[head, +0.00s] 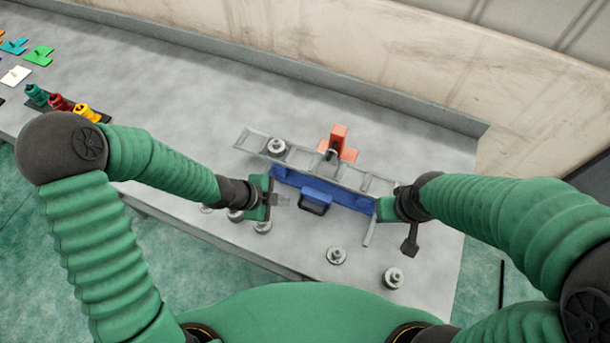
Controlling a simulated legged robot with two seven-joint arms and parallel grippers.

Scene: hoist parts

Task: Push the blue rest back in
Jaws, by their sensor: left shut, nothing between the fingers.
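The blue rest (345,197) is a long blue bar with a dark handle loop (315,206) on its near side. It lies along the near edge of a grey, ladder-like metal frame (375,185) on the table. My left gripper (283,200) is shut and empty beside the rest's left end, a little nearer than the bar. My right gripper (371,232) is by the rest's right end; its fingers are partly hidden, and I cannot tell whether it touches the bar or is open.
A round metal weight (276,147) sits at the frame's left; others, including one at the right (393,278), stand on the near table. Coloured pieces (62,103) lie far left. The table (215,100) is clear behind my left arm.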

